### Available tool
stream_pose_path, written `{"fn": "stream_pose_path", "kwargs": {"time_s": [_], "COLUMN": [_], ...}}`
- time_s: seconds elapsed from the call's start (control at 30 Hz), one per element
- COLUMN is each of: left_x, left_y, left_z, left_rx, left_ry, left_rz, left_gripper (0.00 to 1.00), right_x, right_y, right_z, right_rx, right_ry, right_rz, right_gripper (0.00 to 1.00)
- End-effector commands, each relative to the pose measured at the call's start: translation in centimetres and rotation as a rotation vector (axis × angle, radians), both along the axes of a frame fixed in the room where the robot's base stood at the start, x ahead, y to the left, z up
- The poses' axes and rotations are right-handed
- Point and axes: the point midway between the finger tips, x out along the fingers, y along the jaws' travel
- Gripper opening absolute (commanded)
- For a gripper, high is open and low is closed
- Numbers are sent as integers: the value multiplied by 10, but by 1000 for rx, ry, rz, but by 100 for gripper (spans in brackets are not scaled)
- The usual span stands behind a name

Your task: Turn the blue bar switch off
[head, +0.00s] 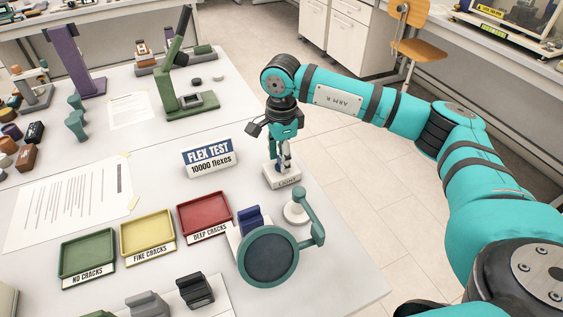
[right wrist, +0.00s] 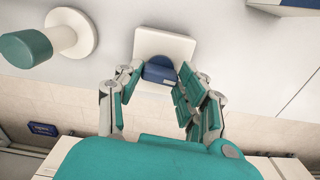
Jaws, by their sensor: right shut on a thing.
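The blue bar switch (right wrist: 158,72) sits on a small white square base (right wrist: 170,45) in the right wrist view. In the head view the same white base (head: 283,180), with a dark label on its front, stands near the table's right edge. The switch is mostly hidden there by my fingers. My right gripper (head: 285,160) points down over the base, its fingers shut on the switch. The right wrist view shows the fingers (right wrist: 157,77) on either side of the blue bar. Whether the bar is tilted is hard to tell. My left gripper is not in view.
A green-rimmed magnifier (head: 269,258) with a round white foot (head: 296,213) stands close in front. A second blue piece (head: 249,217) is beside it. A FLEX TEST sign (head: 209,158) stands left of the base. Green, yellow and red trays (head: 204,212) lie further left.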

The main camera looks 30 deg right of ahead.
Motion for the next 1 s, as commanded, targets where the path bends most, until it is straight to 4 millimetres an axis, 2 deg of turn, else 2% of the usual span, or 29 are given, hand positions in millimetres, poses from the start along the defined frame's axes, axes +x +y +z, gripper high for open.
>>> {"fn": "stream_pose_path", "kwargs": {"time_s": [0.2, 0.8, 0.83, 1.0], "left_x": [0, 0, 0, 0], "left_y": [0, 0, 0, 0], "left_z": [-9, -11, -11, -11], "left_rx": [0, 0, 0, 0], "left_ry": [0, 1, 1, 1], "left_rz": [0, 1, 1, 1], "left_gripper": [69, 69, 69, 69], "right_x": [1, 1, 1, 1], "right_y": [0, 0, 0, 0], "right_z": [0, 2, 2, 1], "right_rx": [0, 0, 0, 1], "right_ry": [-5, -5, -5, -3], "right_rz": [79, 115, 115, 114], "right_gripper": [6, 6, 42, 62]}}
